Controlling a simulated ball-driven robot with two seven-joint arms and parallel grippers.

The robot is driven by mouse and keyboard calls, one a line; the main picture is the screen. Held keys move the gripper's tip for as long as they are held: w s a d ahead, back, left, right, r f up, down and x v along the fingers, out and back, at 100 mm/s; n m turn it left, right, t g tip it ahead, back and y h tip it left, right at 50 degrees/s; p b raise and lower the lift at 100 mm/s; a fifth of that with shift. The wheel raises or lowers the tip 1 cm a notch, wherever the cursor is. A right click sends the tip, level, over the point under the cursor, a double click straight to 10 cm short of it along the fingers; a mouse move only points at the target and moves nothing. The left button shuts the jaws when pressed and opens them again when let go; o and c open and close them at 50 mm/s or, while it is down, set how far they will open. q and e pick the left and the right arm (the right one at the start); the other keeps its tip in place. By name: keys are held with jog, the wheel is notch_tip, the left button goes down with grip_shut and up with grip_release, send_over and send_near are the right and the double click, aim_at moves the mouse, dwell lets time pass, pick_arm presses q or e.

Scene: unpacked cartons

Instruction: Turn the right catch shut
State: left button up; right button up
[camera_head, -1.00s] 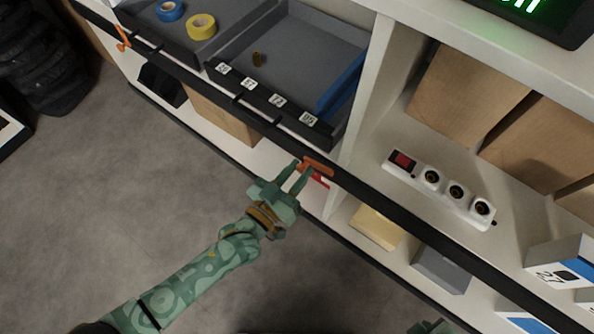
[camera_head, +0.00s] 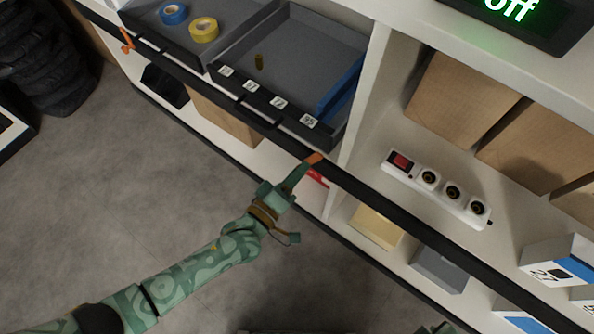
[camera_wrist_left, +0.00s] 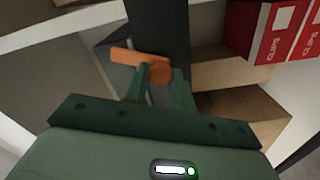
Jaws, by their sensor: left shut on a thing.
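The right catch (camera_head: 315,158) is a small orange lever on the long black bar (camera_head: 400,218) along the shelf front, below the right drawer. My left gripper (camera_head: 306,167) is shut on it, and its fingers hide part of it in the head view. In the left wrist view the catch (camera_wrist_left: 125,56) has a round hub at the fingertips, and its lever points left, across the bar (camera_wrist_left: 158,25). The left catch (camera_head: 127,41), also orange, is at the bar's far left end. My right gripper is not seen.
Open grey drawers stand behind the bar; the left one holds blue tape (camera_head: 173,14) and yellow tape (camera_head: 204,30). A power strip (camera_head: 438,188) and cartons (camera_head: 464,92) are on the right shelf. The floor (camera_head: 120,190) in front is clear.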

pick_arm(q)
jog(key=n, duration=0.4)
jog(key=shift+f+n, duration=0.15)
jog(key=shift+n, duration=0.15)
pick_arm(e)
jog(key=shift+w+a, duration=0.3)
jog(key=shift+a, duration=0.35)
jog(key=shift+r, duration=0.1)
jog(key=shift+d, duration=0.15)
pick_arm(q)
jog(key=o, duration=1)
jog(key=shift+a, duration=0.1)
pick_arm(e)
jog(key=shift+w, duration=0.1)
pick_arm(q)
jog(key=shift+s, duration=0.1)
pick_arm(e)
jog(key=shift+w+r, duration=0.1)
